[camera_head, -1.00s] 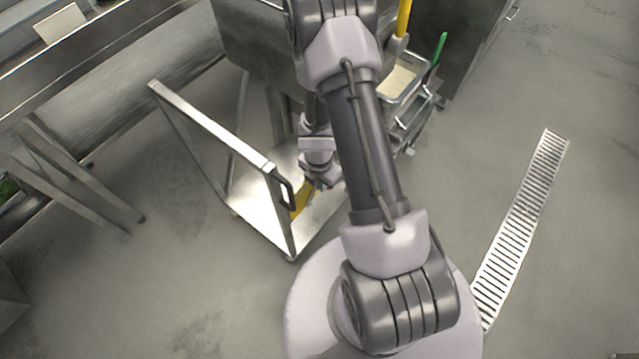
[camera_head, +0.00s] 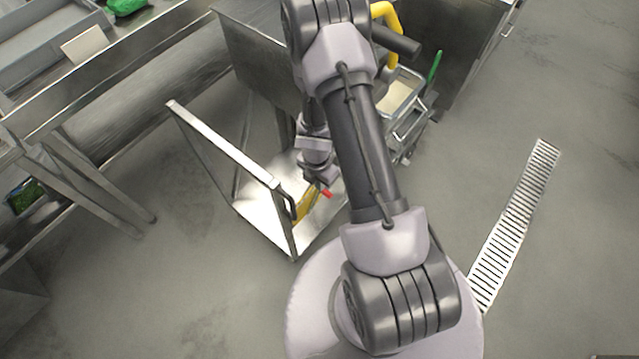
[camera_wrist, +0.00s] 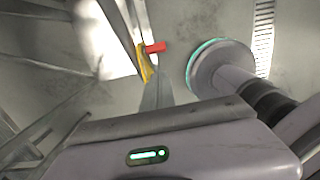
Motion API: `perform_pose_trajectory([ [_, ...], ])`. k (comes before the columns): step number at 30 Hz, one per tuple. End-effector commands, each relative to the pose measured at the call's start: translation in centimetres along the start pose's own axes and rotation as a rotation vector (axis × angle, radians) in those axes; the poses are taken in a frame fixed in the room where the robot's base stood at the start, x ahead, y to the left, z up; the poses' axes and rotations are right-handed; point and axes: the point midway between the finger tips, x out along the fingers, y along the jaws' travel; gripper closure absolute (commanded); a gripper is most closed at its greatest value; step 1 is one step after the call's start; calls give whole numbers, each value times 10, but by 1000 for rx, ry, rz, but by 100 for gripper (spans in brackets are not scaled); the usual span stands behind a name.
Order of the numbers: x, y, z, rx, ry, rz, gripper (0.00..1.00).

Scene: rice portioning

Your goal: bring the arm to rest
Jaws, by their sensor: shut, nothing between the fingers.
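My arm (camera_head: 362,150) reaches up and away from my base across the middle of the head view. My gripper (camera_head: 318,176) hangs beyond it, partly hidden behind the arm link, over the metal cart. It is shut with nothing held. Its fingertips are small and hard to make out in the head view. In the wrist view the gripper body with a green light fills the bottom.
A metal cart (camera_head: 226,142) with an upright frame stands close to my gripper. A yellow piece (camera_head: 305,207) and a red piece (camera_head: 328,193) show near its deck. A steel counter (camera_head: 75,82) is at the left. Open floor with a drain grate (camera_head: 515,222) lies right.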

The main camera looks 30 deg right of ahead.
Motion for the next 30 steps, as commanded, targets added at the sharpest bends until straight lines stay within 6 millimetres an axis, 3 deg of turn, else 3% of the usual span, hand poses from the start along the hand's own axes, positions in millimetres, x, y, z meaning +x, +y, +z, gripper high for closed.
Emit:
perform_pose_trajectory([
  [1,-14,0,2,2,1,-1,100],
  [11,-25,4,8,30,-13,7,100],
  [14,-73,23,28,241,-89,54,100],
  [16,-131,33,38,517,-146,120,100],
  [18,-192,31,34,835,-158,200,100],
  [20,-238,22,20,1099,-126,266,100],
  [21,-265,13,6,1272,-81,305,100],
  [24,-316,-16,-41,1668,101,366,100],
  [27,-345,-44,-92,1967,330,347,100],
  [30,-360,-64,-132,2146,521,284,100],
])
